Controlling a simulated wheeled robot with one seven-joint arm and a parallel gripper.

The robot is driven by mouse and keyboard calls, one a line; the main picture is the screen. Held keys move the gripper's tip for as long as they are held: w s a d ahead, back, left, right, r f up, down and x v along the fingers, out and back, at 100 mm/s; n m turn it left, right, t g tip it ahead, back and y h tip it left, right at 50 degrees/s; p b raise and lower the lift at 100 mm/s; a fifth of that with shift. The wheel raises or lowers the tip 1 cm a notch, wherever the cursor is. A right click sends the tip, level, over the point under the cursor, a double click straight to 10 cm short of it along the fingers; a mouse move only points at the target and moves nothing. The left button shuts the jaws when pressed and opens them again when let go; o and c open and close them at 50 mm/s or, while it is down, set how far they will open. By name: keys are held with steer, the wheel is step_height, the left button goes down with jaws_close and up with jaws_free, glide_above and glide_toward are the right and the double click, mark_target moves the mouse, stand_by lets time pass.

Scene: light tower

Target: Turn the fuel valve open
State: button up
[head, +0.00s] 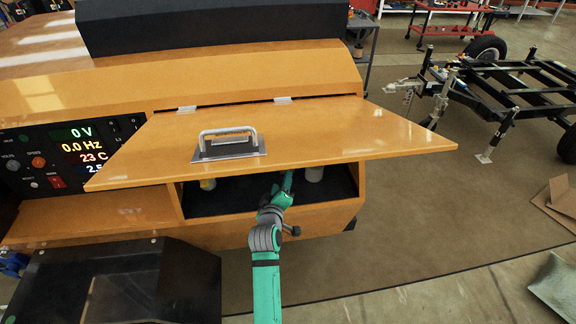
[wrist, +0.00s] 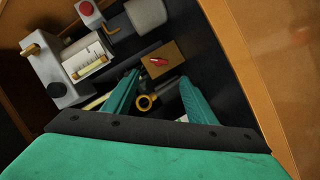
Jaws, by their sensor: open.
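The fuel valve appears to be the small red lever (wrist: 158,62) on a brass-coloured block (wrist: 170,54) inside the compartment, in the wrist view. My gripper (wrist: 160,77) is open, with its two green fingers apart on either side of the line to the block. The red lever lies just beyond the fingertips, and I cannot tell whether they touch the block. In the head view my gripper (head: 287,182) reaches into the open compartment under the raised panel, and the valve is hidden there.
The raised orange panel (head: 330,130) with a metal handle hangs above my arm. A yellow ring (wrist: 147,102) lies between my fingers. A grey part with a brass fitting (wrist: 55,70) and a red button (wrist: 86,9) are at left. The compartment's orange wall (wrist: 240,70) is close at right.

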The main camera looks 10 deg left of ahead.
steer(key=x, duration=0.9)
steer(key=shift+w+d+f, duration=0.1)
steer(key=shift+w+d, duration=0.15)
steer(key=shift+d, duration=0.15)
steer(key=c, duration=1.1)
